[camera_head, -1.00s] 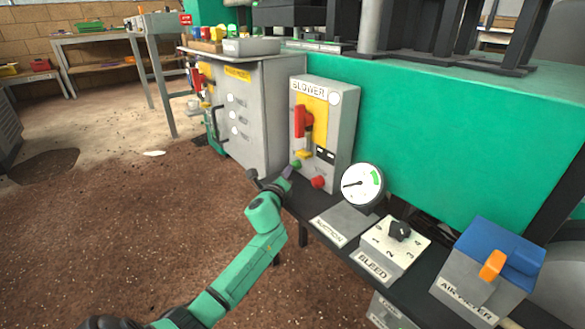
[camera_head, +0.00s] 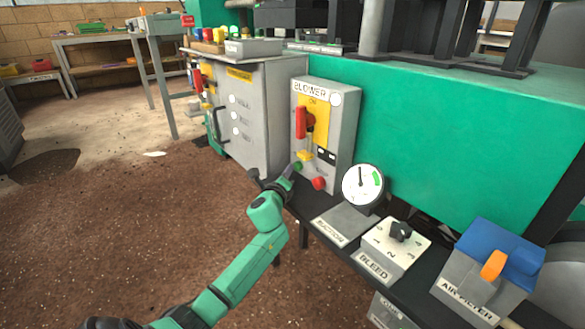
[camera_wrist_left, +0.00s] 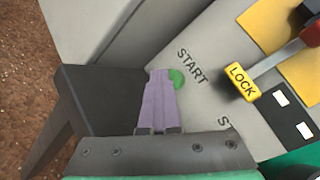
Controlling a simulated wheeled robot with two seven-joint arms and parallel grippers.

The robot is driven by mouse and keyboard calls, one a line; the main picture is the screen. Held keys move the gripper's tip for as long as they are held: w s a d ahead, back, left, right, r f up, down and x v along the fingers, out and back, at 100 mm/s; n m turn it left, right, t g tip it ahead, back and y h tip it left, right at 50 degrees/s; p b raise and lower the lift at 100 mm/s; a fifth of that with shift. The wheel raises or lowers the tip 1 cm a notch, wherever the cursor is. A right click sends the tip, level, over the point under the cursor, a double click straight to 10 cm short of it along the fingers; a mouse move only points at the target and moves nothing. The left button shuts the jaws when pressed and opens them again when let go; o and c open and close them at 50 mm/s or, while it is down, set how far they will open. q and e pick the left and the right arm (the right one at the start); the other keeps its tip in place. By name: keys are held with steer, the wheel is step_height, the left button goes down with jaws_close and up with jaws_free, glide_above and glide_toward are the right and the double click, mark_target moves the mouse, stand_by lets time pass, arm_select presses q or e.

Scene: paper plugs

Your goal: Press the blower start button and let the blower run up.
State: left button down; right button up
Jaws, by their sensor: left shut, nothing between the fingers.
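The grey blower box (camera_head: 345,130) stands at the end of the black bench, with a red lever (camera_head: 300,122) pointing up beside the ON mark. Its green start button (camera_head: 297,167) is on the lower front, left of a red button (camera_head: 319,183). My left gripper (camera_head: 291,171) is shut and empty, its tip at the green button. In the left wrist view, the purple fingers (camera_wrist_left: 160,98) overlap part of the green button (camera_wrist_left: 177,78) beside the word START. Exact contact is hard to tell. The suction gauge (camera_head: 362,184) has its needle pointing about straight up.
A grey cabinet (camera_head: 270,110) stands behind my left gripper. The brown floor at left is open.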

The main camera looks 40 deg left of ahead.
arm_select(q)
steer(key=shift+w+d+r, duration=0.15)
steer(key=shift+d+r, duration=0.05)
steer(key=shift+d, duration=0.15)
steer(key=shift+f+h, duration=0.15)
steer(key=shift+h, duration=0.15)
steer(key=shift+s+f+p, duration=0.2)
steer(key=shift+s+p, duration=0.1)
steer(key=shift+s, duration=0.25)
steer(key=shift+a, duration=0.1)
steer(key=shift+s, duration=0.15)
steer(key=shift+s+a+p, duration=0.25)
steer(key=shift+s+a, duration=0.05)
steer(key=shift+s, duration=0.5)
steer(key=shift+s+a+p, duration=0.3)
steer(key=shift+s, duration=0.55)
steer(key=shift+s+a+p, duration=0.25)
steer(key=shift+s+a, duration=0.05)
steer(key=shift+s, duration=0.5)
steer(key=shift+f, duration=0.1)
